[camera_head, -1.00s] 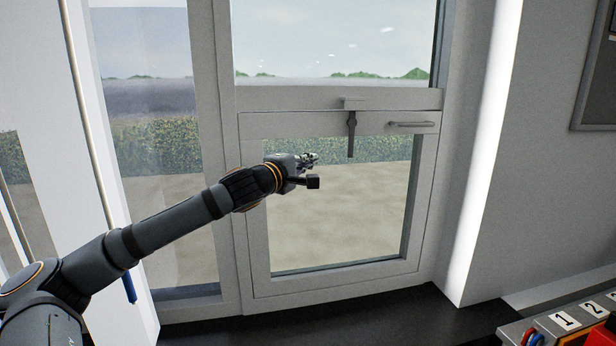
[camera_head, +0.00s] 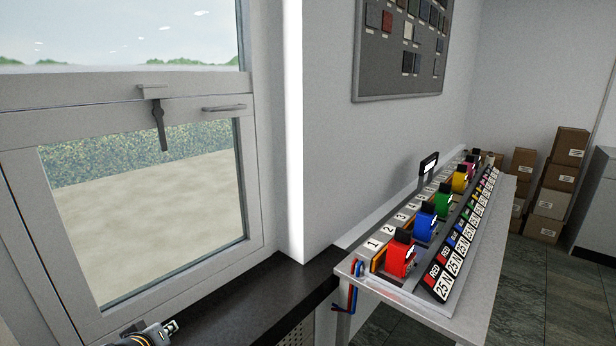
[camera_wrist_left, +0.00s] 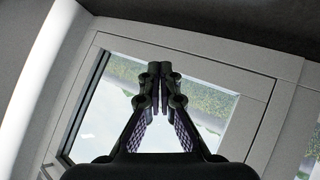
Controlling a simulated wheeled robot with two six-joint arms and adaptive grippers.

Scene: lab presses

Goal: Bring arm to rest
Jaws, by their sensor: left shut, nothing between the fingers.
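My left gripper (camera_head: 168,329) shows at the bottom edge of the head view, in front of the window and left of the dark sill. Only its tip and part of the wrist are in the frame. In the left wrist view the two fingers (camera_wrist_left: 153,78) meet at their tips, shut with nothing between them. Behind them are the window frame and glass, seen tilted. The gripper appears clear of the window. My right gripper is not in either view.
The window (camera_head: 150,195) has a dark handle (camera_head: 160,125) pointing down. A dark sill (camera_head: 250,305) runs below it. On the right, a white table (camera_head: 505,215) carries a row of coloured presses with number labels. Cardboard boxes (camera_head: 560,170) are stacked at the back right.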

